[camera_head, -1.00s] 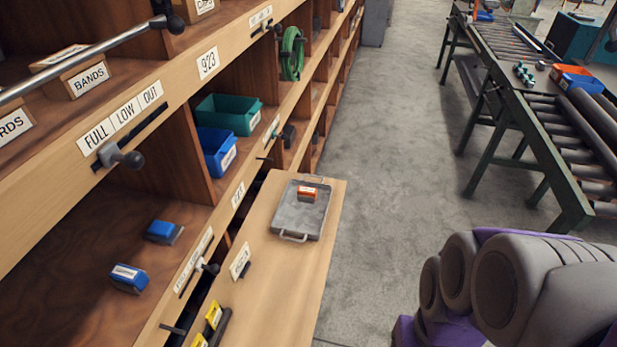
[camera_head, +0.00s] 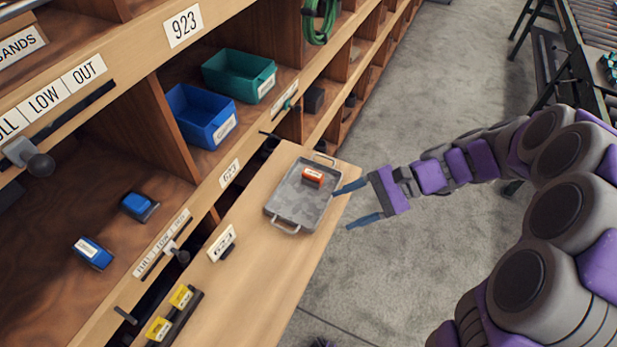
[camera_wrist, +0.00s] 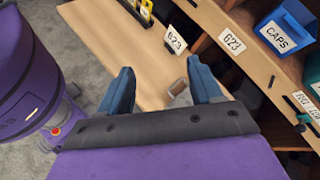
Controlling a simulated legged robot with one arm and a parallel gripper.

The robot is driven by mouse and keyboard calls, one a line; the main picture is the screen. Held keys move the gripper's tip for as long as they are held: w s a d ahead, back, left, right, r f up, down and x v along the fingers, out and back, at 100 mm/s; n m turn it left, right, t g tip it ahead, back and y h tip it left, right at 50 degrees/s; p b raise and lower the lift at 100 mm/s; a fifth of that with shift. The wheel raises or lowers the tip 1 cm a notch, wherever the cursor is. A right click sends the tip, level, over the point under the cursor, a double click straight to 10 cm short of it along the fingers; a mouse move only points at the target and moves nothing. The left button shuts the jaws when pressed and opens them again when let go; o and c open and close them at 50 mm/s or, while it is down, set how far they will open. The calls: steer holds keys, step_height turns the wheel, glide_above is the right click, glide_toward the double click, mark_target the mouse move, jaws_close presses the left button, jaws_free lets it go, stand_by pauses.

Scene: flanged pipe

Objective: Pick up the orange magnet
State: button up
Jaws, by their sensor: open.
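The orange magnet (camera_head: 312,177) is a small block with a white label. It lies on a grey metal tray (camera_head: 284,208) with wire handles, on a pulled-out wooden board. My gripper (camera_head: 355,204) is open and empty, to the right of the tray near the board's right edge, its blue fingers pointing left towards the tray. The magnet is apart from the fingers. In the wrist view my gripper's fingers (camera_wrist: 160,90) stand wide apart; part of the tray (camera_wrist: 181,97) shows between them, and I cannot make out the magnet there.
Wooden shelving on the left holds a blue bin (camera_head: 201,117), a green bin (camera_head: 238,76) and two blue blocks (camera_head: 139,206). Yellow-labelled items (camera_head: 181,297) and a label stand (camera_head: 222,243) are on the board. Bare floor (camera_head: 430,260) lies right of the board.

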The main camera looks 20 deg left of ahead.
steer(key=w+d+f+m+t+y, duration=0.1)
steer(key=w+f+m+y, duration=0.35)
steer(key=w, duration=0.45)
steer(key=m+t+y, duration=0.3)
steer(key=m+t, duration=0.4)
steer(key=m, duration=0.2)
glide_toward(323, 178)
steer(key=a, duration=0.1)
steer(key=a+b, duration=0.1)
steer(key=a, duration=0.1)
steer(key=shift+s+a+n+b, duration=0.1)
steer(key=shift+s+n+b, duration=0.1)
steer(key=shift+n+b, duration=0.1)
steer(key=shift+a+r, duration=0.2)
steer(key=shift+a, duration=0.2)
steer(key=a, duration=0.2)
steer(key=a+b, duration=0.1)
steer(key=a, duration=0.1)
steer(key=w+a+b, duration=0.1)
steer(key=a, duration=0.1)
steer(key=shift+a+f, duration=0.1)
steer(key=shift+d, duration=0.2)
steer(key=shift+c, duration=0.6)
steer(key=shift+a, duration=0.2)
steer(key=c, duration=1)
jaws_close()
